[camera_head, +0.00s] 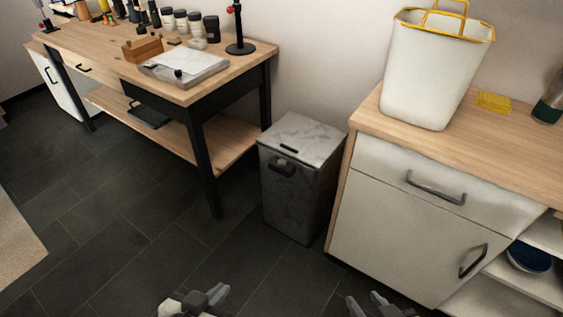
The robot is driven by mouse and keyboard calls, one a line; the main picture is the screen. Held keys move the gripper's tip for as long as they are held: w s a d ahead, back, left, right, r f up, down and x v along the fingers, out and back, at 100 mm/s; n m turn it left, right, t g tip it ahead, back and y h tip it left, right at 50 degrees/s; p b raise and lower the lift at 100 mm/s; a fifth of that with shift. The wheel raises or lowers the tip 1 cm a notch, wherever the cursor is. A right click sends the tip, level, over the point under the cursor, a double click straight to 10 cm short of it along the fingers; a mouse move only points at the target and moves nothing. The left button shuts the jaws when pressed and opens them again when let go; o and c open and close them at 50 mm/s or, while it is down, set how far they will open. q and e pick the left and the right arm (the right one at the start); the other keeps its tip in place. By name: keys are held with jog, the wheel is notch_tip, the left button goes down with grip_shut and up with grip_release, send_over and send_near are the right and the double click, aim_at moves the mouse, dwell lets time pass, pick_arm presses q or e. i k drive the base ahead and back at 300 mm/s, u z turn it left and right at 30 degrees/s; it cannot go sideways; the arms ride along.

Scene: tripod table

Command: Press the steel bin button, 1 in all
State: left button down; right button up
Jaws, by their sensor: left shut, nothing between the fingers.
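The steel bin (288,206) stands on the floor between the wooden workbench and the white cabinet. It is a grey, mottled box with a lighter lid (309,133), which looks closed. A small dark bar (289,148) lies near the lid's front edge, and a dark fitting (282,167) sits on the upper front face. I cannot tell for sure which of these is the button. My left gripper (217,295) is shut and empty at the bottom edge, in front of the bin and left of it. My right gripper (367,302) is at the bottom edge, right of the bin, partly cut off. Neither touches the bin.
The workbench (223,83) with jars and tools stands at the left. The white cabinet (385,222) is close to the bin's right side and bears a white tote (432,75). The dark tiled floor (130,225) in front of the bin is clear.

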aim_at(280, 163)
jog(key=u, duration=0.05)
jog(key=i, duration=1.2)
jog(key=z, duration=0.4)
